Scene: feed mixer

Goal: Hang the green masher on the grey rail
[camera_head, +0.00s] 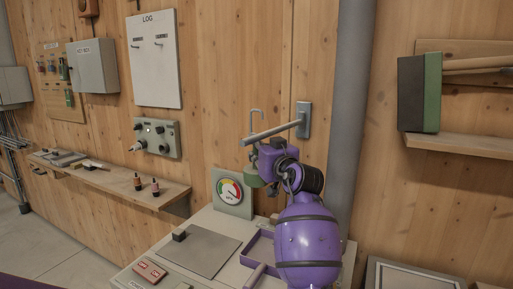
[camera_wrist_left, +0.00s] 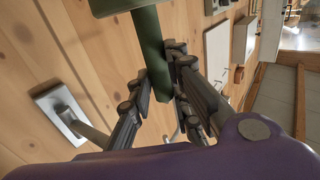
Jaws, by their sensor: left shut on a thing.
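The green masher (camera_wrist_left: 150,35) is in my left gripper (camera_wrist_left: 160,88), whose fingers are shut around its handle. In the head view the masher's green lower part (camera_head: 254,178) shows beside my purple wrist, and its thin hook (camera_head: 256,112) rises above the rail's free end. My left gripper (camera_head: 264,158) is just below the rail there and hides most of the handle. The grey rail (camera_head: 270,132) sticks out from a wall plate; it also shows in the wrist view (camera_wrist_left: 90,132), partly behind a finger. I cannot tell whether the hook is over or beside the rail.
A bench with a gauge (camera_head: 230,192), a flat grey plate (camera_head: 200,250) and a purple tray (camera_head: 262,250) lies below. A grey pipe (camera_head: 347,120) runs up the wall right of the rail. A wall shelf (camera_head: 460,145) holds a brush at the right.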

